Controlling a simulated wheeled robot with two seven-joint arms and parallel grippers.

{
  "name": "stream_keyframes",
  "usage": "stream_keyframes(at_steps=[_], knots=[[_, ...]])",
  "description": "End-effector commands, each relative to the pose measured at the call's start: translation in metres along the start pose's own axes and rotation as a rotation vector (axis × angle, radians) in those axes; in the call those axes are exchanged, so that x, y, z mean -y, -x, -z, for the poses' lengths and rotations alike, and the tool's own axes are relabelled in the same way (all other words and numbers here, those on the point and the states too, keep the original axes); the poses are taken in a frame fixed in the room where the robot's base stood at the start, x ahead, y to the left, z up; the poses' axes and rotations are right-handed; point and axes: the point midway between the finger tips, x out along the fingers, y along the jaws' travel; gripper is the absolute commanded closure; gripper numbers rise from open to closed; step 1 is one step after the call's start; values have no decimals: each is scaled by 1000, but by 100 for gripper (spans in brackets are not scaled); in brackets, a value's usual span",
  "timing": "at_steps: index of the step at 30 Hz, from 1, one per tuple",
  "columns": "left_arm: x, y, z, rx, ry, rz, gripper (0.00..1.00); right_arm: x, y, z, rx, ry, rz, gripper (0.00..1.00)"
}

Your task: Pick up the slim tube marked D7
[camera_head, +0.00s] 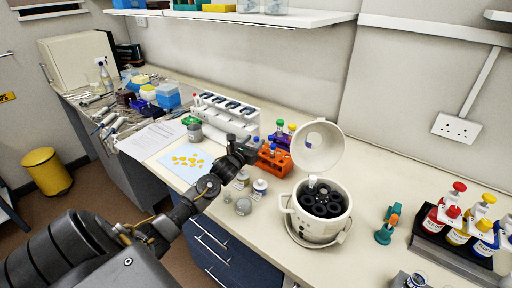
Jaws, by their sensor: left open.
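An orange rack (272,163) on the bench holds several slim tubes. Caps in green (279,126), purple (292,128) and blue show above or just behind it. Their markings are too small to read, so I cannot tell which tube is D7. My left arm reaches in from the lower left. My left gripper (240,149) is open just left of the orange rack, in front of the white pipette stand. I see nothing between its fingers, and it hides part of the rack's left side. My right gripper is not in view.
A white centrifuge (318,222) with its lid (316,146) raised stands right of the rack. Small jars (260,188) stand in front of the rack. The white stand (228,118) is behind. Colour-capped bottles (457,225) are at the far right. Bench behind the centrifuge is clear.

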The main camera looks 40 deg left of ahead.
Motion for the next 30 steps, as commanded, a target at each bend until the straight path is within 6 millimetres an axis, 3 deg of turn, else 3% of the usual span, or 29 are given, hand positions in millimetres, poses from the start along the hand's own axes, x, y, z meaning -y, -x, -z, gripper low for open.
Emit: stream_keyframes(at_steps=[2, 11, 20, 23, 30], knots=[[0, 0, 0, 0, 0, 0, 60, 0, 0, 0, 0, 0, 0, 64], [0, 0, 0, 0, 0, 0, 99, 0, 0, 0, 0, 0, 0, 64], [0, 0, -4, 1, -1, 0, 100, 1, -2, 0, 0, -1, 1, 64], [0, 0, -15, 4, -3, 1, 100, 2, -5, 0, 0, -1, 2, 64], [0, 0, -62, 5, -4, 2, 100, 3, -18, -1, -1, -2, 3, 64]])
